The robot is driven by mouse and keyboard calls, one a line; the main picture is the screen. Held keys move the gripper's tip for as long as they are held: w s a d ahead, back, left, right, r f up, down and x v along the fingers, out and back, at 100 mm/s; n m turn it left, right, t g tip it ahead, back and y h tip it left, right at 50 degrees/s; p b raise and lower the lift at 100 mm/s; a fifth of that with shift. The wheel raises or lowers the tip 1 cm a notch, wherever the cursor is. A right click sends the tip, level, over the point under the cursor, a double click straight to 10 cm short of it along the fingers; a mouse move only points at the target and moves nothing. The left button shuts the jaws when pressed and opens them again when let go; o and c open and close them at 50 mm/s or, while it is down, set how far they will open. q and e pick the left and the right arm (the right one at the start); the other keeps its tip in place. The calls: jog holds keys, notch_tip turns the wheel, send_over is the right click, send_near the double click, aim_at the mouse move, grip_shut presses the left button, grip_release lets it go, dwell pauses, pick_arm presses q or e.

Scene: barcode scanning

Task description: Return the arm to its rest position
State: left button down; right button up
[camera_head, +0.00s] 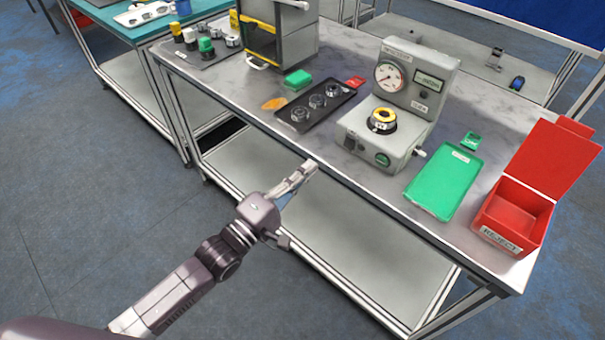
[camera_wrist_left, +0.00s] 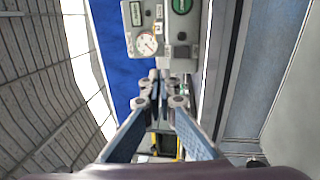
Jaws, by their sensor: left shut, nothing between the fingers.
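My left gripper (camera_head: 309,166) is at the near edge of the workbench in the head view, in front of the black tray and clear of the things on the bench. Its fingers are together with nothing held between them. The closed fingers also show in the left wrist view (camera_wrist_left: 160,82), pointing toward the grey gauge machine (camera_wrist_left: 150,35). My left arm reaches in from the lower left of the head view. My right gripper is in neither view.
The workbench (camera_head: 350,160) carries a black tray (camera_head: 317,106) with round parts, the gauge machine (camera_head: 378,139) with a yellow-topped part, a green tray (camera_head: 443,182), and an open red reject box (camera_head: 515,207). A grey cabinet (camera_head: 277,32) stands behind. Floor on the left is clear.

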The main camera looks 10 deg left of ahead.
pick_arm(q)
jog(key=shift+s+a+r, duration=0.1)
jog(key=shift+s+a, duration=0.15)
jog(key=shift+s, duration=0.15)
jog(key=a+f+m+g+y, duration=0.1)
jog(key=a+f+m+y, duration=0.2)
jog(key=f, duration=0.9)
jog(key=a+f+g+y, duration=0.25)
jog(key=a+f, duration=0.35)
jog(key=f, duration=0.5)
jog(key=s+a+f+m+g+y, duration=0.1)
jog(key=s+a+f+m+y, duration=0.15)
jog(key=s+f, duration=0.4)
jog(key=s+a+f+m+g+y, duration=0.1)
jog(key=s+a+f+g, duration=0.15)
jog(key=f, duration=0.75)
jog(key=s+a+f+m+g+y, duration=0.2)
jog(key=s+a+f+m+g, duration=0.15)
jog(key=s+f, duration=1)
jog(key=s+f+m+g, duration=0.1)
jog(key=s+f+g, duration=0.1)
jog(key=s, duration=0.9)
jog(key=s+f+m+g, duration=0.2)
jog(key=s+f, duration=0.1)
jog(key=s, duration=0.8)
jog(key=shift+s+a+f+y, duration=0.15)
jog(key=shift+a+f+y, duration=0.15)
jog(key=shift+a, duration=0.1)
